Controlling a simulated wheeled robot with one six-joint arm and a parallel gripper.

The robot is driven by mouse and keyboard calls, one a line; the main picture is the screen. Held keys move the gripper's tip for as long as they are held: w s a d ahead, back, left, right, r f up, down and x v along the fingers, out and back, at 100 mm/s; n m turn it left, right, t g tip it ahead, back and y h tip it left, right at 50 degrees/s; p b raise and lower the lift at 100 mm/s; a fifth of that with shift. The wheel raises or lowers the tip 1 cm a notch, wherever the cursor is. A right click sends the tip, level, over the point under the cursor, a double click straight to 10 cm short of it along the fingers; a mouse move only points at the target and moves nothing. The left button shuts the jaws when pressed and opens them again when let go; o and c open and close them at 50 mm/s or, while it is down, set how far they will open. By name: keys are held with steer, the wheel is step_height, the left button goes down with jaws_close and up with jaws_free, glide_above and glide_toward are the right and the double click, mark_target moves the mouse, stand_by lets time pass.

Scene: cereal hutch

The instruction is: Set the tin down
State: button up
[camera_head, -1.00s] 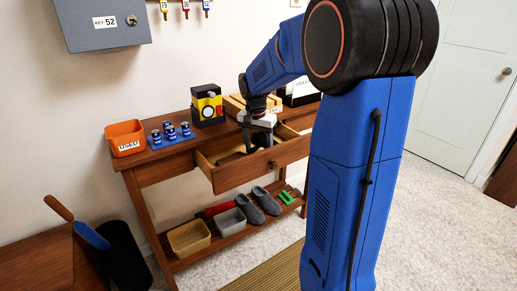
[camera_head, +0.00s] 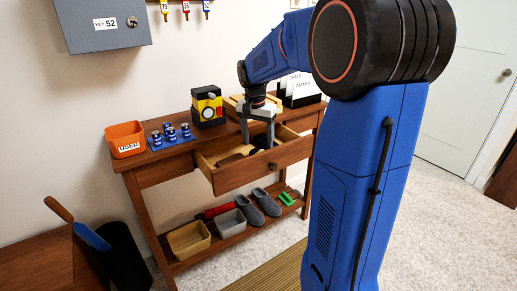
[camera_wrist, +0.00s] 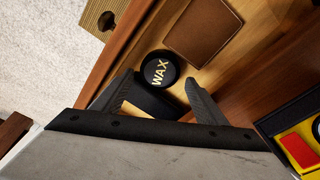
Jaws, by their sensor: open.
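A round black tin (camera_wrist: 159,68) marked WAX lies with its lettered lid up in the open wooden drawer in the wrist view. In the head view it is a small dark shape (camera_head: 259,141) between my fingers. My gripper (camera_head: 257,142) points down over the drawer (camera_head: 232,179). In the wrist view my gripper (camera_wrist: 158,90) is open and empty, with its fingertips spread on either side and the tin just past them, apart from both.
A brown leather piece (camera_wrist: 204,32) lies beside the tin, and a black block (camera_wrist: 150,101) is near my fingers. On the table stand an orange USED bin (camera_head: 126,140), a blue tray of small jars (camera_head: 171,140) and a yellow-black box (camera_head: 208,106). Slippers and bins fill the shelf below.

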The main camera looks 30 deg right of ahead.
step_height(320, 180, up, 8)
steer(key=a+f, duration=0.1)
steer(key=s+a+n, duration=0.1)
steer(key=s, duration=0.1)
steer(key=s+a+n, duration=0.1)
steer(key=s+a, duration=0.1)
steer(key=s, duration=0.1)
steer(key=s+a+r+t, duration=0.1)
steer(key=s+a, duration=0.1)
steer(key=s, duration=0.1)
steer(key=shift+n, duration=0.4)
steer(key=s+a+f+n+t, duration=0.1)
steer(key=s+a+f+n, duration=0.2)
steer(key=s, duration=0.4)
steer(key=s+a+f+n+t, duration=0.1)
steer(key=s+a+f+n, duration=0.1)
steer(key=s, duration=0.5)
steer(key=s+a+f+n+t+y, duration=0.1)
steer(key=s+a+f+n, duration=0.2)
steer(key=s, duration=0.5)
steer(key=shift+a+f+n, duration=0.3)
steer(key=shift+a+f, duration=0.35)
steer(key=shift+f, duration=0.15)
